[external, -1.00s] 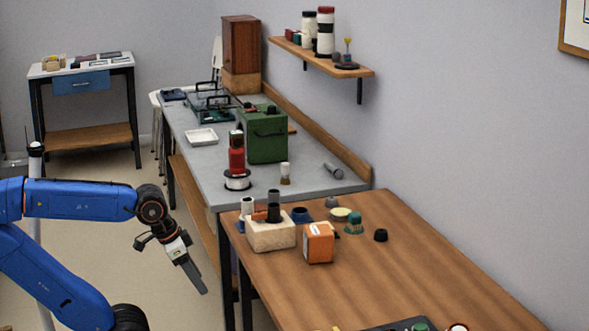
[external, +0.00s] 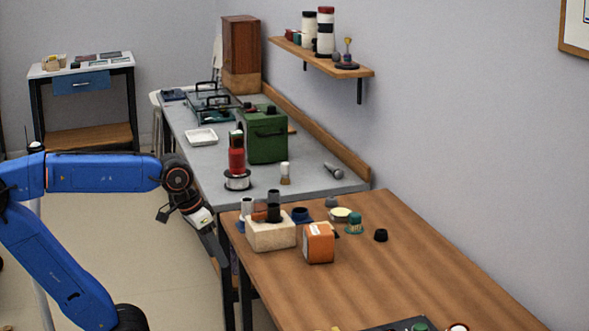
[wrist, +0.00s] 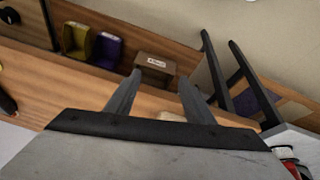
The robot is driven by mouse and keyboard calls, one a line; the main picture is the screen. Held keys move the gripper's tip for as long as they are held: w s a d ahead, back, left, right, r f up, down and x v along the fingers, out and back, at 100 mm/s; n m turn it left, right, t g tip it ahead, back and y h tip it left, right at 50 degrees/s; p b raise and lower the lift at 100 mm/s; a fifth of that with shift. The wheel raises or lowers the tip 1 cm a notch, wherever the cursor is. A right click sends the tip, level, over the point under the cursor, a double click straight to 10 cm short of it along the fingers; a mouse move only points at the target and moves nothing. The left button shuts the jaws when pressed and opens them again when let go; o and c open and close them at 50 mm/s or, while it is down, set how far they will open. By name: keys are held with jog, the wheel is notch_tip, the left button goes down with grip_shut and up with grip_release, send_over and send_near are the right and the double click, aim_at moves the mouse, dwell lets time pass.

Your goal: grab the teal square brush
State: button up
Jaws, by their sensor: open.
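A small teal object (external: 355,223) with a rounded top stands on the wooden table, right of the orange box; it looks like the teal brush, though its square shape is too small to make out. My gripper (external: 220,256) is off the table's left edge, beside the table legs, well apart from the teal object. In the wrist view my gripper (wrist: 160,78) has its two fingers spread with nothing between them. The teal object does not show in the wrist view.
On the wooden table (external: 400,270), a cream block (external: 270,236), an orange box (external: 319,243) and dark cups stand left of the teal object; a black cap (external: 381,235) is to its right. A grey bench (external: 215,165) adjoins behind. The table's middle right is clear.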

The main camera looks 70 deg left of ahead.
jog(key=w+a+r+n+g, duration=0.15)
jog(key=w+r+n, duration=0.25)
jog(key=w+r, duration=0.55)
jog(key=w+a+r+n+g, duration=0.15)
jog(key=w+r+n, duration=0.35)
jog(key=w, duration=0.8)
jog(key=n+g+h, duration=0.1)
jog(key=n, duration=0.6)
send_over(355, 214)
jog(key=f, duration=0.9)
jog(key=shift+s+a, duration=0.25)
jog(key=shift+a, duration=0.15)
jog(key=shift+w+d+f, duration=0.15)
jog(key=shift+d+f, duration=0.05)
jog(key=shift+f, duration=1.2)
jog(key=shift+w+d+f, duration=0.1)
jog(key=shift+d+f, duration=0.05)
jog(key=shift+f, duration=1.2)
jog(key=shift+c, duration=0.2)
jog(key=c, duration=1.1)
